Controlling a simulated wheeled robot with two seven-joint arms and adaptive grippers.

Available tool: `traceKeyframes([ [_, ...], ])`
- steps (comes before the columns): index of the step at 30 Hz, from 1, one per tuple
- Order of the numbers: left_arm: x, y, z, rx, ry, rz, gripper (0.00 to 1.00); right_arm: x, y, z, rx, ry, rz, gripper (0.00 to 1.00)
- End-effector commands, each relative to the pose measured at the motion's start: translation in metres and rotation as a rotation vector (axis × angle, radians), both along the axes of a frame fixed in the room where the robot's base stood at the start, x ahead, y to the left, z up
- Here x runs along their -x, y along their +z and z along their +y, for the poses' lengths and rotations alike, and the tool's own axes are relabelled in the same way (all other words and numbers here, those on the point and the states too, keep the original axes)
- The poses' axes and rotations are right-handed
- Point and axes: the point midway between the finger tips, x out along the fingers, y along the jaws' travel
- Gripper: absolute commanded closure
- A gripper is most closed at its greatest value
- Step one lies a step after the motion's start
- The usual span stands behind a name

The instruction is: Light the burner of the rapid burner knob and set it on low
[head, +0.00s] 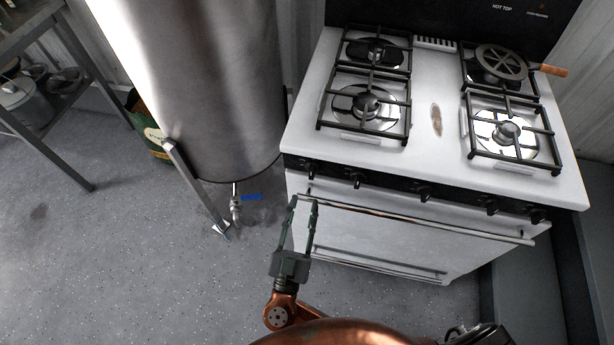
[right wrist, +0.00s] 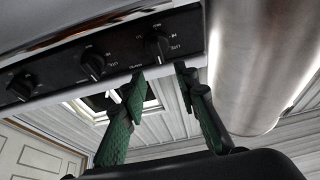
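The white stove (head: 330,100) has a black front strip with several black knobs. Which one is the rapid burner knob I cannot read. The leftmost knob (head: 310,168) also shows in the right wrist view (right wrist: 157,45), with small white markings around it. My right gripper (head: 303,201) is open and empty, just in front of and below that knob. In the right wrist view its green fingers (right wrist: 158,74) stand apart, with the knob slightly beyond the tips; no contact shows. The front-left burner (head: 366,103) shows no visible flame. My left gripper is not in view.
A large steel tank (head: 225,85) on legs stands close left of the stove, with a blue-handled valve (head: 250,197) beneath. The oven door handle (head: 430,220) runs below the knobs. A round wooden-handled utensil (head: 502,62) lies on the back-right burner. Floor at left front is clear.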

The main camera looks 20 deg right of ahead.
Motion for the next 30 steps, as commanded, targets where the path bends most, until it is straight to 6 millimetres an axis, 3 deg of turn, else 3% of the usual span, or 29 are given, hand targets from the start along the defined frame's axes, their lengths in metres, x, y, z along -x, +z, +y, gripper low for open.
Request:
traceKeyframes([
  [16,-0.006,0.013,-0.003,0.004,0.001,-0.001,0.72,-0.053,0.026,-0.035,-0.001,-0.001,-0.001,0.72],
  [28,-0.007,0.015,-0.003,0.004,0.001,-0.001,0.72,-0.060,0.029,-0.040,0.000,0.000,0.000,0.72],
  [30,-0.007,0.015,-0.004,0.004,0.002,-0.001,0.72,-0.060,0.029,-0.040,0.000,0.000,0.000,0.76],
])
